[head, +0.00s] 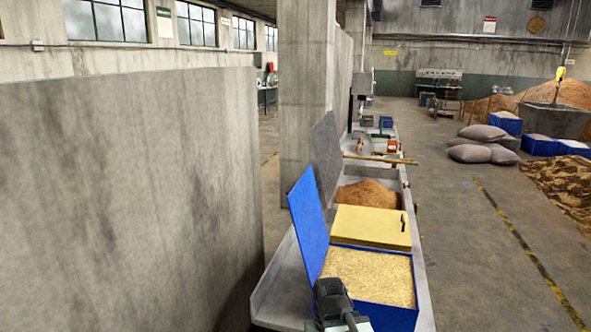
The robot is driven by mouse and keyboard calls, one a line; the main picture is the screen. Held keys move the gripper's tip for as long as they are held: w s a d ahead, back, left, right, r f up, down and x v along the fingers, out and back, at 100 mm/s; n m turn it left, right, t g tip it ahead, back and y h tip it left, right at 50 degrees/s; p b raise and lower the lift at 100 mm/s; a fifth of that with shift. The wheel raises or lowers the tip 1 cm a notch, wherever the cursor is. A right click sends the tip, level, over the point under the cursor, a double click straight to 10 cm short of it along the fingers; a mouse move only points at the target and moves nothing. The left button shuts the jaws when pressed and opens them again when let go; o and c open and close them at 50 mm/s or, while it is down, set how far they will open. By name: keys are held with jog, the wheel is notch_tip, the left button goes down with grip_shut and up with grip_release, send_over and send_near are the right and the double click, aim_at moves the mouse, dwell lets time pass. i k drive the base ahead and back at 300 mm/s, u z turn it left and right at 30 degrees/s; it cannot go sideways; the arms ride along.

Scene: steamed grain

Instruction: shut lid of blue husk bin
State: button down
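The blue husk bin (385,315) stands at the near end of a long grey counter and is full of pale yellow husk (370,275). Its blue lid (308,222) is open, standing up and leaning back on the bin's left side. My gripper (342,315) shows at the bottom edge, in front of the bin's near left corner and close to the lid's lower near end. The gripper is dark and partly cut off by the frame. I cannot see its fingertips clearly, nor whether it touches the bin.
Beyond the blue bin is a bin with a shut yellow lid (372,226), then one of brown grain (368,193) with a raised grey lid (326,158). A concrete pillar (307,90) and wall (130,200) stand left. The floor (470,260) right of the counter is clear nearby.

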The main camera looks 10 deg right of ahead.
aim_at(303, 199)
jog(key=u, duration=0.05)
jog(key=i, duration=0.35)
jog(key=u, duration=2)
